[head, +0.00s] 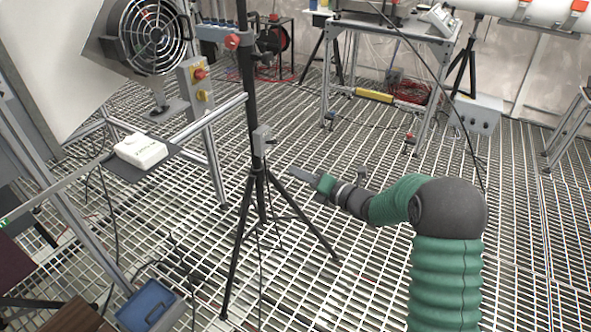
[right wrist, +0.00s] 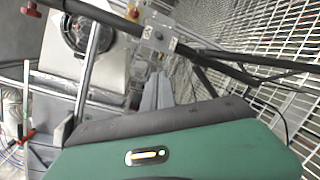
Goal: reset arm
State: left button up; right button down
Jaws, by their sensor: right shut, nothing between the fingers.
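My right gripper (head: 306,174) reaches in from the lower right in the head view, on my green-sleeved right arm. Its grey fingers point left toward the black tripod stand (head: 257,165), above the grating floor. In the right wrist view the fingers (right wrist: 157,88) are together, with nothing between them. The tripod's dark pole (right wrist: 100,12) crosses the right wrist view just beyond the fingertips. I cannot tell whether they touch it. My left gripper is not in view.
A frame on the left holds a fan (head: 153,36), a control box (head: 198,85) with red and yellow buttons, and a white box (head: 140,150). A blue bin (head: 147,305) is at lower left. A workbench (head: 400,30) stands at the back. Grating floor (head: 375,150) is open between.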

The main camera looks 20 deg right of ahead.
jog(key=shift+d, duration=0.15)
jog(key=s+a+f+m+g+h, duration=0.2)
jog(key=s+f+m+g, duration=0.2)
jog(key=s+m, duration=0.6)
jog(key=s+a+f+m+g+h, duration=0.3)
jog(key=s+f+m+g, duration=0.15)
jog(key=s+m, duration=0.6)
jog(key=s+a+f+m+g+h, duration=0.2)
jog(key=s+f+m+g, duration=0.25)
jog(key=s+m, duration=0.6)
notch_tip(320, 180, up, 36)
jog(key=p, duration=3.6)
jog(key=shift+n+t, duration=0.3)
jog(key=c, duration=2.2)
grip_release()
